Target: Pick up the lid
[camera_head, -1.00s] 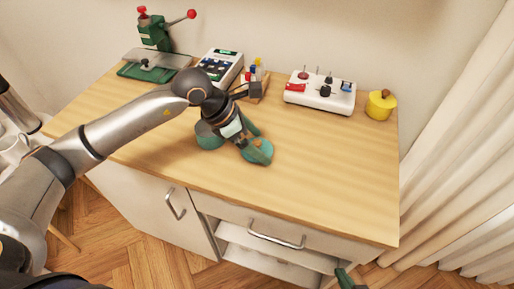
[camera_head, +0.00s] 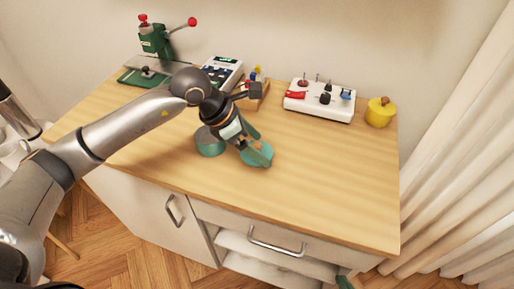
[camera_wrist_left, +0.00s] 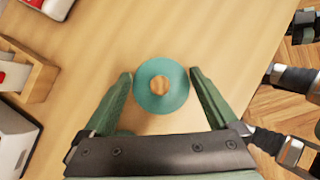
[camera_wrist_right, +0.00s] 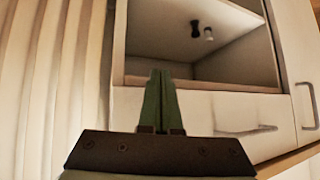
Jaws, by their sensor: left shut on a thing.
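The lid (camera_head: 263,147) is a round teal disc with a wooden knob, over the wooden tabletop, to the right of a teal jar (camera_head: 210,143). In the left wrist view the lid (camera_wrist_left: 148,98) and its knob lie between the fingertips. My left gripper (camera_head: 255,147) is shut on the lid, its green fingers on either side of the rim. I cannot tell whether the lid touches the table. My right gripper (camera_wrist_right: 160,75) is shut and empty, low in front of the cabinet. Only its tip shows at the bottom of the head view (camera_head: 345,282).
Along the back of the wooden table (camera_head: 330,185) stand a green press (camera_head: 155,45), a calculator-like device (camera_head: 222,70), a wooden spool holder (camera_head: 258,92), a white control box (camera_head: 320,100) and a yellow pot (camera_head: 380,111). A curtain (camera_head: 465,150) hangs at the right.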

